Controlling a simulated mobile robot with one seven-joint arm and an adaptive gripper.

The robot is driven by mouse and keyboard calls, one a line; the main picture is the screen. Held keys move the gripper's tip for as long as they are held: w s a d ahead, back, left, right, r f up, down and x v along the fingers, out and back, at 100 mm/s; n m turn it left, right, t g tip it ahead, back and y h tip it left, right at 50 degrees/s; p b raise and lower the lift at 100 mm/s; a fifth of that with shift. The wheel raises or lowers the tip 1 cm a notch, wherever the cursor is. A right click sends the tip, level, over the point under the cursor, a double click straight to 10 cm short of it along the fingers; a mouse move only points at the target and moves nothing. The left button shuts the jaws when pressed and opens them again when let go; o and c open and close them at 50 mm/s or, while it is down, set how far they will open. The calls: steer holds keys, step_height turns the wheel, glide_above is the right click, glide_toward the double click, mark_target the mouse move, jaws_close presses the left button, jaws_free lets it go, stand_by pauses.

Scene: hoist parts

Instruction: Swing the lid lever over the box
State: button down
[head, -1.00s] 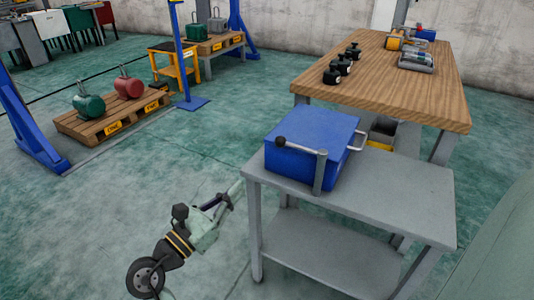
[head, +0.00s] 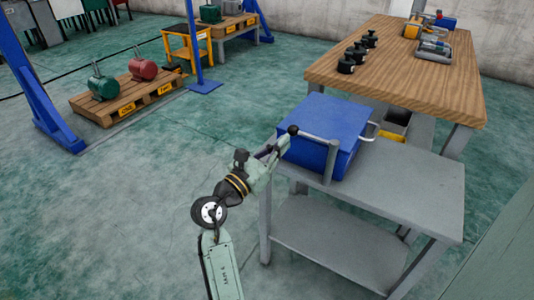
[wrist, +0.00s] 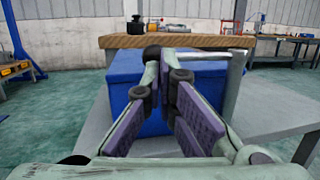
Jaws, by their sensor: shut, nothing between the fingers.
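The blue box (head: 335,112) sits on the grey metal table. The lid lever (head: 315,139) is a grey bar with a black ball knob (head: 293,130) at its left end, joined to an upright post (head: 331,162) at the box's near side. My gripper (head: 281,146) is at the left end of the lever, just below the knob. In the wrist view the gripper (wrist: 163,78) is shut and empty, its purple-padded fingers in front of the blue box (wrist: 122,72). The knob (wrist: 152,52) shows just beyond the fingertips; contact cannot be told.
The grey table (head: 400,190) has free room right of the box. A wooden workbench (head: 395,75) with black parts (head: 358,52) stands behind it. A pallet (head: 130,98) with a green and a red hoist part is at the left. The floor between is clear.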

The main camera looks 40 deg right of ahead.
steer(key=shift+w+d+r, duration=0.1)
steer(key=shift+d, duration=0.5)
